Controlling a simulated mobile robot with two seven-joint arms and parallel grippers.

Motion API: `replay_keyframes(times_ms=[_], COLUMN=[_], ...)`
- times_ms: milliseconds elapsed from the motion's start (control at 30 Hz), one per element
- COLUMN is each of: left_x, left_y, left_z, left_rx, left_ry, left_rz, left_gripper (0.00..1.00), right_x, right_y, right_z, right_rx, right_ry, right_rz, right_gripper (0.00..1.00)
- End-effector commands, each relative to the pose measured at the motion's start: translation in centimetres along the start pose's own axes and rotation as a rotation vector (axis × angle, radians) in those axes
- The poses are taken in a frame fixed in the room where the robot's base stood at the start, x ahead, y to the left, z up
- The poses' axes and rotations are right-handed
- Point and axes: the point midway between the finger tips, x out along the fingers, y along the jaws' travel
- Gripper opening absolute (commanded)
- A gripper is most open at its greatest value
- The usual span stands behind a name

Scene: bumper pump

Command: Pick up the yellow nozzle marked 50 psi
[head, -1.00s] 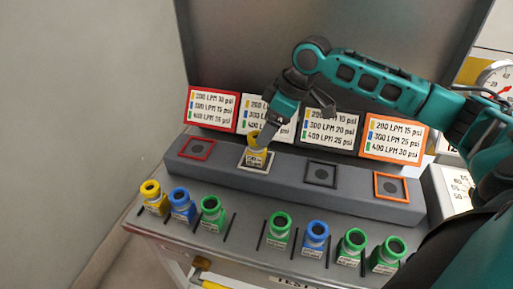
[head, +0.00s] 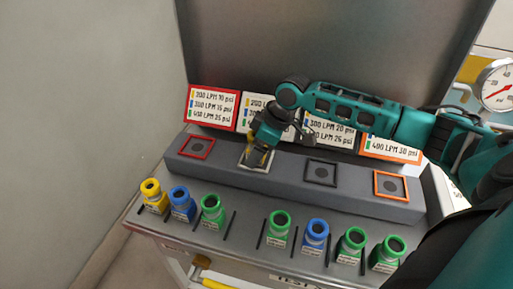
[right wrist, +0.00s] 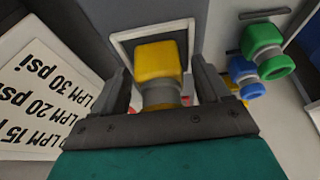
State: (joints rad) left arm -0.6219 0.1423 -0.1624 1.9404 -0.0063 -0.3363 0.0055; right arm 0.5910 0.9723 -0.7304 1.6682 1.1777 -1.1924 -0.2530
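A yellow nozzle (head: 256,159) stands on the white-framed pad (head: 247,166) of the grey raised block, mostly hidden by my right gripper. My right gripper (head: 262,152) points down over it. In the right wrist view, the yellow nozzle (right wrist: 159,65) sits between the two fingers of my right gripper (right wrist: 163,85), with gaps visible on both sides, so the gripper is open. Its marking cannot be read. Another yellow nozzle (head: 153,196) stands at the left end of the front row; its label is too small to read. My left gripper is out of view.
Blue nozzles (head: 182,204) and green nozzles (head: 213,211) stand in the front row. The red (head: 197,147), black (head: 321,172) and orange (head: 390,186) framed pads are empty. Sign cards (head: 213,107) stand behind the block, close to my right arm. A tall grey panel rises behind.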

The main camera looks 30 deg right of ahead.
Motion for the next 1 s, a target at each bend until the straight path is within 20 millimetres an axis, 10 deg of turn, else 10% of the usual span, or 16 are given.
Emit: replay_keyframes(times_ms=[600, 1000], left_x=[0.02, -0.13], left_y=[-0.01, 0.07], left_z=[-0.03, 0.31], left_rx=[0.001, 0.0], left_ry=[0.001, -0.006], left_rz=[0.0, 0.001], left_gripper=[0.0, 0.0], right_x=[-0.06, -0.78], right_y=[0.01, 0.08], right_z=[0.0, -0.4], right_rx=[0.0, -0.001], right_ry=[0.0, 0.004], right_rz=[0.0, 0.002], right_gripper=[0.16, 0.14])
